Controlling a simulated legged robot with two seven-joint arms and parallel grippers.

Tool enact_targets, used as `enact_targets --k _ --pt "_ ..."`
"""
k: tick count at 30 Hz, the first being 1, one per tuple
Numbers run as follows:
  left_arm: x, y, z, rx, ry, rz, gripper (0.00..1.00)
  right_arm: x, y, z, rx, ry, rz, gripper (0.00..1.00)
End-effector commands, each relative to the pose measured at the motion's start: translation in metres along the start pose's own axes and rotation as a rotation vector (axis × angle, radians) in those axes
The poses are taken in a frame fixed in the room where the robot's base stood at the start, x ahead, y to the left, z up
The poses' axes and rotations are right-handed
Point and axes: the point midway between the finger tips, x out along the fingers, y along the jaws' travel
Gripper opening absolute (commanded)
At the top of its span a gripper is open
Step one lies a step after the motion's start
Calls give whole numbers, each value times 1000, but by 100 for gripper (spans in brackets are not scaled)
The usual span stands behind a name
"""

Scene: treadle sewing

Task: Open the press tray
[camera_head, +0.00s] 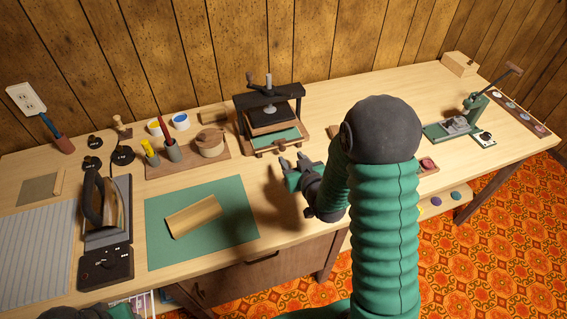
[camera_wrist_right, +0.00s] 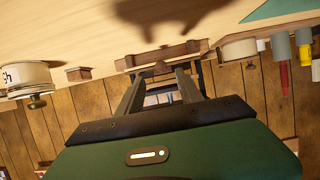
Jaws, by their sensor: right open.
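The black press (camera_head: 268,100) with its top handle stands at the back middle of the table. Its tray (camera_head: 277,139), green inside with a wooden front and a small dark knob, is low at the press's front. My right gripper (camera_head: 291,162) is open and empty, just in front of the tray and pointing at it. In the right wrist view, which is upside down, the tray's wooden front (camera_wrist_right: 175,53) and knob lie beyond the open fingers (camera_wrist_right: 158,90), with a gap between. Only part of my left arm shows at the bottom left; its jaws do not show.
Left of the press stands a wooden rack (camera_head: 188,158) with pens and a round wooden box. A green mat (camera_head: 225,225) bears a tan folded piece. An iron (camera_head: 98,198) stands further left. A green hand press (camera_head: 462,125) is at the right. Table before the tray is clear.

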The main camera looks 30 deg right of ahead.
Motion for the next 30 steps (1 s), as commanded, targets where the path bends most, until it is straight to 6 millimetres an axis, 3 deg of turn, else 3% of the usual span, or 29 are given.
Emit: enact_targets --k 3,9,19,28,30 --pt "7 0 0 1 4 0 36 30 -4 0 -4 0 -1 43" --pt "14 0 2 0 3 0 36 59 -10 -3 -9 1 0 43" --pt "14 0 2 0 3 0 36 66 -4 -3 -3 0 0 43" --pt "14 0 2 0 3 0 36 66 -4 -4 -5 0 3 4" --pt "14 0 2 0 3 0 36 66 -4 -4 -5 0 4 0"
